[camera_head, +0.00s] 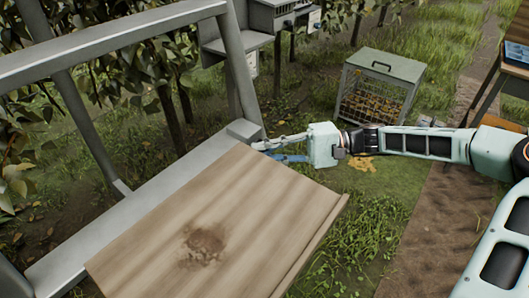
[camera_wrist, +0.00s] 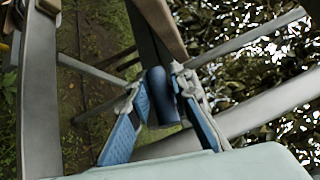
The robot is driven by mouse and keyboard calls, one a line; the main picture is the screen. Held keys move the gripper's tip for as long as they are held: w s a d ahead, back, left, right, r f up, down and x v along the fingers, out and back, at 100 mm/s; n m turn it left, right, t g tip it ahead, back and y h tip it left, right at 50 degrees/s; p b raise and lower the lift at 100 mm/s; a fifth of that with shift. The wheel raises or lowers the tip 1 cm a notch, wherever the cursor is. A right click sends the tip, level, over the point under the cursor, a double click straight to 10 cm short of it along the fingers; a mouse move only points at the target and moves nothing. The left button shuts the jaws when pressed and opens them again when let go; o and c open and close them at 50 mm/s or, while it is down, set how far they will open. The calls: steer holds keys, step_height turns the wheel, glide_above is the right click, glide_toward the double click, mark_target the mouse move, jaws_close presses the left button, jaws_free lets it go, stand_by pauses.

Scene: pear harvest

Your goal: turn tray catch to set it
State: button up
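My gripper (camera_head: 277,148) is at the far corner of a wooden board (camera_head: 290,205), beside the grey metal frame (camera_head: 243,129). The wrist view shows its two fingers (camera_wrist: 158,82) apart, with blue pads on their inner sides. A dark blue-grey cylindrical piece (camera_wrist: 162,100) shows between the fingers and may be the tray catch. I cannot tell whether the pads press on it or only stand on either side of it. In the head view the catch cannot be made out at the fingers.
The board has a brown dirt patch (camera_head: 204,246). A lidded crate of yellowish fruit (camera_head: 379,88) stands on the grass behind my arm. A grey box unit (camera_head: 274,14) is at the top. Leafy branches (camera_head: 125,75) lie behind the frame. A table with a screen (camera_head: 516,55) is at right.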

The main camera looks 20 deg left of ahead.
jaws_close()
steer(key=shift+r+h+p, duration=0.15)
steer(key=shift+h+p, duration=0.15)
steer(key=shift+p, duration=0.1)
steer(key=shift+n, duration=0.4)
steer(key=shift+o, duration=1.3)
jaws_free()
steer(key=shift+f, duration=0.2)
steer(key=v, duration=1.2)
steer(key=shift+r, duration=0.25)
steer(key=shift+f, duration=0.1)
